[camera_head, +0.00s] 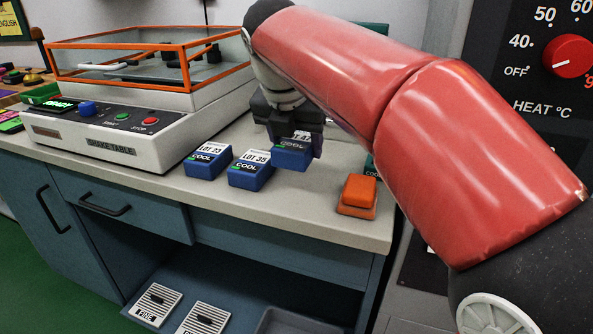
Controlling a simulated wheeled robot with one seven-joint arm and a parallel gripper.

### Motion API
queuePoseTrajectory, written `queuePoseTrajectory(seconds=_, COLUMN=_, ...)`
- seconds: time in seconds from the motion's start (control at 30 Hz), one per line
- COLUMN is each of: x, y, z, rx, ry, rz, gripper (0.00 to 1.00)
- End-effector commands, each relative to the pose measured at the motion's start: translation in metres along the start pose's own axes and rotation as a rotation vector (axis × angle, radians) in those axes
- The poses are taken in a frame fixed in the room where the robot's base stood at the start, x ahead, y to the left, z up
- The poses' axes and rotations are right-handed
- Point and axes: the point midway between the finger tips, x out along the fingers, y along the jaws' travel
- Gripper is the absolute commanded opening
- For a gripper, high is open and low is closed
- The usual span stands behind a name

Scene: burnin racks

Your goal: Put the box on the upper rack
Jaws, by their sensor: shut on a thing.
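My gripper (290,125) points down over the counter and is shut on a blue box (294,157) with a white lot label and a "COOL" tag. The label is partly covered by my fingers. I cannot tell whether this box touches the counter or hangs just above it. Two similar blue boxes stand to its left: one labelled LOT 35 (250,173) and one labelled LOT 23 (207,163). No upper rack can be made out in this view. My red arm hides much of the right side.
A shake table (110,140) with an orange-framed top stands left on the counter (310,215). An orange block (357,195) sits near the right front edge. A black panel with a red heat knob (568,56) is at far right. Labelled plates (157,303) lie below the counter.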

Motion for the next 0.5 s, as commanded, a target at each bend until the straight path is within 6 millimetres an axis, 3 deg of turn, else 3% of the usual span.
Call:
queuePoseTrajectory(seconds=0.4, x=0.045, y=0.0, z=-0.019, rx=-0.001, ry=0.0, rz=0.0, gripper=0.29)
queuePoseTrajectory(seconds=0.5, x=0.048, y=0.0, z=-0.02, rx=-0.001, ry=-0.001, rz=0.001, gripper=0.29)
